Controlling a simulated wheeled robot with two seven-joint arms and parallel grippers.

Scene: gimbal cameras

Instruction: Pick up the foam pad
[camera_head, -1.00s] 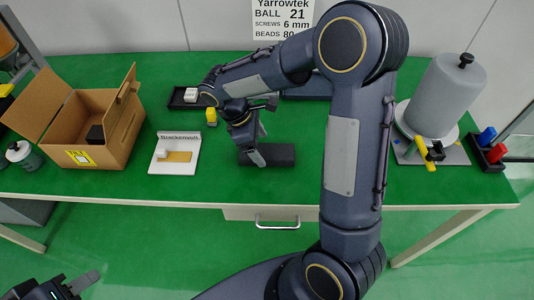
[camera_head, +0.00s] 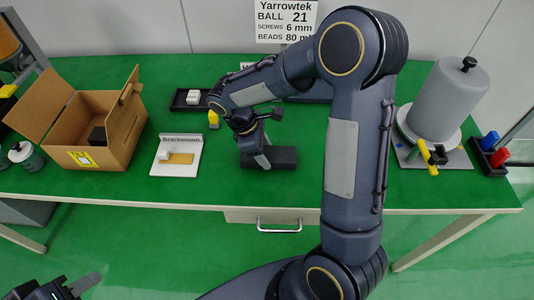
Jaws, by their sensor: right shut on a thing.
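A dark grey block, which I take to be the foam pad (camera_head: 285,158), lies on the green table near its front edge. My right gripper (camera_head: 263,161) reaches down over its left half from above and is shut on it. The fingers hide part of the pad, and I cannot see a gap beneath it. My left gripper (camera_head: 84,284) is at the bottom left corner, below and in front of the table, partly cut off by the frame. Whether its fingers are apart is unclear.
An open cardboard box (camera_head: 122,133) stands on the left. A white stand (camera_head: 187,147) and a black tray (camera_head: 178,105) with a white block lie left of the pad. A grey cylinder (camera_head: 446,100) and a black rack (camera_head: 489,163) are on the right. A drawer handle (camera_head: 279,229) is below.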

